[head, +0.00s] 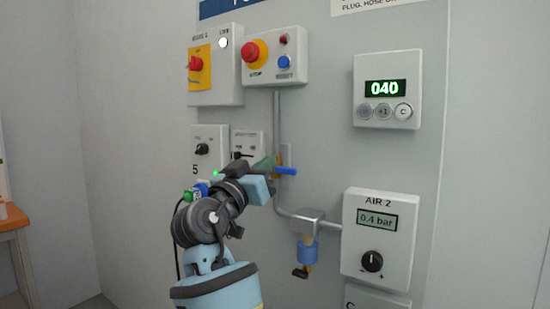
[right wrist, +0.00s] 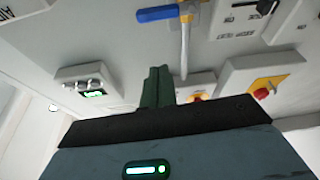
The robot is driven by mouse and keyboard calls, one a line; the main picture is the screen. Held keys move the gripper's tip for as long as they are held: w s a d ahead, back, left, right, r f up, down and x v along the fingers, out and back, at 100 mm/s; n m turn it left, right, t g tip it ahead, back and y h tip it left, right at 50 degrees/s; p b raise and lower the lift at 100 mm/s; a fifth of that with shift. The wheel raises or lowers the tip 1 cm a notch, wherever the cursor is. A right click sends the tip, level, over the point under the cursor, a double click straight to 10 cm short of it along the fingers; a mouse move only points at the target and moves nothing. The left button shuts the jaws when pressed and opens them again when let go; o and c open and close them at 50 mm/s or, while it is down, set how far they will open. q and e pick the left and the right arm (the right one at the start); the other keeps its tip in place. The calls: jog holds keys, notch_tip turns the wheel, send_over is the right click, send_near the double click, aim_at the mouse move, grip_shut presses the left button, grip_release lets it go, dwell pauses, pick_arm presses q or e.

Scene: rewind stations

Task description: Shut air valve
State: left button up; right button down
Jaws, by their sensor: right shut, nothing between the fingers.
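The air valve sits on the vertical grey pipe. Its blue lever (head: 287,171) points sideways to the right, across the pipe. In the right wrist view the blue lever (right wrist: 157,14) lies at the top, crosswise to the pipe. My right gripper (head: 266,163) is shut and empty, just left of the lever in the head view. In the right wrist view its dark green fingers (right wrist: 158,85) are together, with a visible gap in the picture between them and the lever. Part of the valve is hidden behind my gripper in the head view. My left gripper is out of view.
The AIR 2 box (head: 378,238) reads 0.4 bar. A filter with a blue bowl (head: 307,252) hangs below the pipe. A red emergency button (head: 252,53), a red switch (head: 195,63) and a counter (head: 386,88) showing 040 are above. Small switch boxes (head: 207,133) flank my arm.

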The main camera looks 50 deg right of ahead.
jog(key=shift+v, duration=1.1)
